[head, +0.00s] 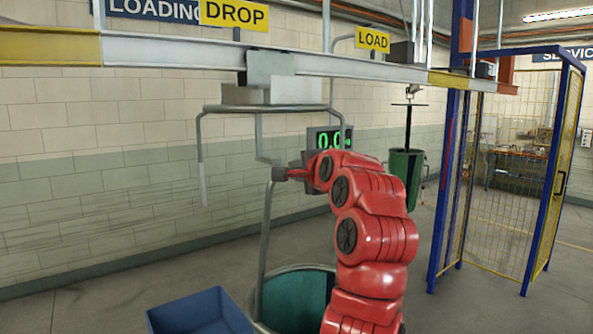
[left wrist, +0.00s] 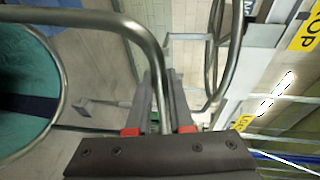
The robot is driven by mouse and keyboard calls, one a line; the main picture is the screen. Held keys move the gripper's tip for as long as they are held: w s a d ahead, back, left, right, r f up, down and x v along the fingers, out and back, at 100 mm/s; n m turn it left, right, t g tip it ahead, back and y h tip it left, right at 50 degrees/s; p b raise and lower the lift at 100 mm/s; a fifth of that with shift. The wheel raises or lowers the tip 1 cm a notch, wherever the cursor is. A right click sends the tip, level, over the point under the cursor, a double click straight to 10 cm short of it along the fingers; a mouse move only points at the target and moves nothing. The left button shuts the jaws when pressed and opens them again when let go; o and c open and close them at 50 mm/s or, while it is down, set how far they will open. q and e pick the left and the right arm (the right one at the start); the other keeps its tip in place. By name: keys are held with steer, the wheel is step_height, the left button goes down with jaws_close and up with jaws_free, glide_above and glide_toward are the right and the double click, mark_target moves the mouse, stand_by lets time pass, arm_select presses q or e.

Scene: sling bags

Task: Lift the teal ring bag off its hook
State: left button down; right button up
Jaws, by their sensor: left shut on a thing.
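The teal ring bag (head: 288,298) hangs low in the head view, its round grey rim open upward and its lower part cut off by the frame. Its grey bail (head: 265,235) rises to my left gripper (head: 282,173), which is shut on that bar. The left wrist view shows the bar between my fingers (left wrist: 160,85) and the bag's teal inside (left wrist: 28,85) at the left. The grey hook (head: 258,135) hangs from the overhead carriage just above the gripper. I cannot tell whether bail and hook touch. My right gripper is not in view.
A blue bin (head: 200,312) stands left of the bag. A second arm (head: 202,165) of the carriage hangs at left. A display (head: 330,138) is behind my gripper. A dark green bag (head: 405,170) hangs farther right, near a blue-framed cage (head: 440,200). The overhead beam (head: 170,50) crosses above.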

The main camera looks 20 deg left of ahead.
arm_select(q)
steer(key=shift+r, duration=0.2)
steer(key=shift+r+p, duration=0.5)
steer(key=shift+r, duration=0.15)
steer(key=shift+r+p, duration=0.55)
steer(key=shift+r, duration=0.65)
steer(key=s+d+b, duration=0.2)
steer(key=s+d, duration=0.6)
steer(key=d, duration=0.2)
steer(key=shift+s+d+f+b, duration=0.1)
steer(key=shift+d+f+b, duration=0.05)
steer(key=shift+b, duration=0.2)
